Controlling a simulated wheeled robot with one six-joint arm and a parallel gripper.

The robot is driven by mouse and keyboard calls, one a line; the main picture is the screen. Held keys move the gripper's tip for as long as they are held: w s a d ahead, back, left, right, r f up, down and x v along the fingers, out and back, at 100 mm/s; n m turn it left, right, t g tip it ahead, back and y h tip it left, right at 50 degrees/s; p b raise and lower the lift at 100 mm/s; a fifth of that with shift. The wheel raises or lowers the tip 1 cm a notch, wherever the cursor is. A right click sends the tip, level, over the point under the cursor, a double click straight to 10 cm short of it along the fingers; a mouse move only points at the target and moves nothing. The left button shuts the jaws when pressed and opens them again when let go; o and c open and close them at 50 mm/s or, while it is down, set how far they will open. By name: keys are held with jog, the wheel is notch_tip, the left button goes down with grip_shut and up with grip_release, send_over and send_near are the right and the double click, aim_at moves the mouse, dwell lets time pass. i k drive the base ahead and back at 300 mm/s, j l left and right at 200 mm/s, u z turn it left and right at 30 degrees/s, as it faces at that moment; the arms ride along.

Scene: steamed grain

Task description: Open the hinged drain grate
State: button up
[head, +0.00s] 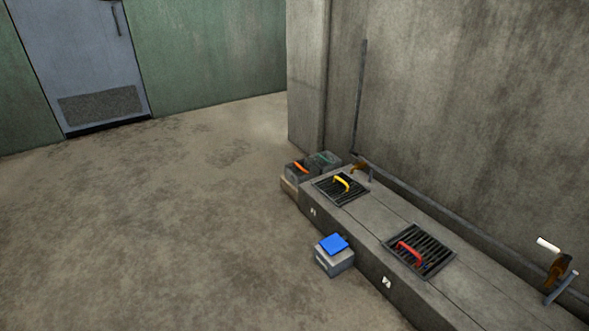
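Two dark slatted drain grates lie flat and closed in the top of a low concrete ledge (375,225) along the right wall. The farther grate (328,190) has a yellow arched handle (343,183). The nearer grate (436,250) has a red arched handle (409,252). I cannot make out the hinges at this size. My gripper is not in view, so its state does not show.
A grey box with a blue top (334,244) stands on the floor against the ledge's front. Boxes, one with an orange handle (302,166), sit at the ledge's far end. Brown fittings (558,270) stand along the wall. The floor (170,235) at left is clear.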

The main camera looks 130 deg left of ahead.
aim_at(421, 245)
jog(key=u, duration=3.85)
jog(key=z, duration=0.9)
jog(key=i+u, duration=0.5)
jog(key=i, duration=0.45)
